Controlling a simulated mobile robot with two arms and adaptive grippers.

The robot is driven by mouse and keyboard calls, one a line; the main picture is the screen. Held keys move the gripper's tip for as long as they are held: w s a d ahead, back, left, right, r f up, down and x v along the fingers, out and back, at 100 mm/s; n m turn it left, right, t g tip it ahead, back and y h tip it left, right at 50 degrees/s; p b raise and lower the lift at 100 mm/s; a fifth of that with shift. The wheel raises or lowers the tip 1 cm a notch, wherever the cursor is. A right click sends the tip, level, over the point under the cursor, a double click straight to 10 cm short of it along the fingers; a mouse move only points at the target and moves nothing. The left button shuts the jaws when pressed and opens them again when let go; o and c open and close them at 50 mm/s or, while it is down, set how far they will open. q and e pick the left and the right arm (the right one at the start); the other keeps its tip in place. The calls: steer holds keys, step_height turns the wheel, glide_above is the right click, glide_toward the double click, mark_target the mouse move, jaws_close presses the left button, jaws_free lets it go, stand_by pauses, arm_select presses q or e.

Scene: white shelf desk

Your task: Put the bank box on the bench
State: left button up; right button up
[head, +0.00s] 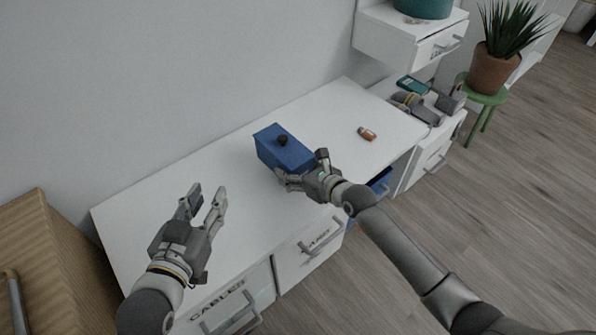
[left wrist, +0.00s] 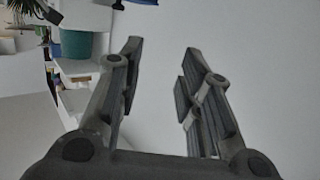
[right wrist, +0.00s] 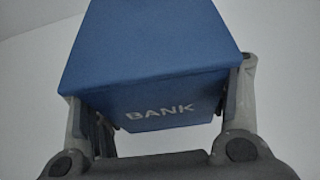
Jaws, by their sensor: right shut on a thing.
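The blue bank box (head: 279,152) has a dark knob on top and is at the middle of the white bench (head: 235,192), near its back half. I cannot tell whether it rests on the surface or is just above it. In the right wrist view the box (right wrist: 150,50) shows the word BANK between the fingers. My right gripper (head: 302,168) is shut on the box from its front right side. My left gripper (head: 206,194) is open and empty over the left part of the bench. It also shows open in the left wrist view (left wrist: 160,60).
A small orange item (head: 367,133) lies on the bench right of the box. A lower white unit at right holds grey items (head: 418,107). A potted plant (head: 493,70) stands on a green stool. A brown ribbed box (head: 45,255) is at far left. The bench's left part is clear.

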step_height(320, 180, down, 2)
steer(key=shift+b, duration=0.55)
arm_select(q)
step_height(320, 180, up, 8)
steer(key=d+t+h, duration=0.1)
steer(key=t, duration=0.4)
steer(key=shift+w+d+r+b, duration=0.15)
steer(key=shift+w+d+b, duration=0.1)
steer(key=shift+b, duration=0.1)
arm_select(e)
steer(key=shift+f, duration=0.55)
arm_select(q)
steer(key=shift+r, duration=0.25)
arm_select(e)
steer(key=shift+f, duration=0.15)
arm_select(q)
steer(key=shift+s+h, duration=0.1)
steer(key=shift+h, duration=0.2)
arm_select(e)
steer(key=o, duration=1.1)
steer(key=shift+o, duration=0.3)
steer(key=shift+f, duration=0.1)
steer(key=shift+o, duration=0.6)
arm_select(q)
steer(key=shift+r+t, duration=0.25)
steer(key=shift+t, duration=0.05)
arm_select(e)
steer(key=shift+f, duration=0.25)
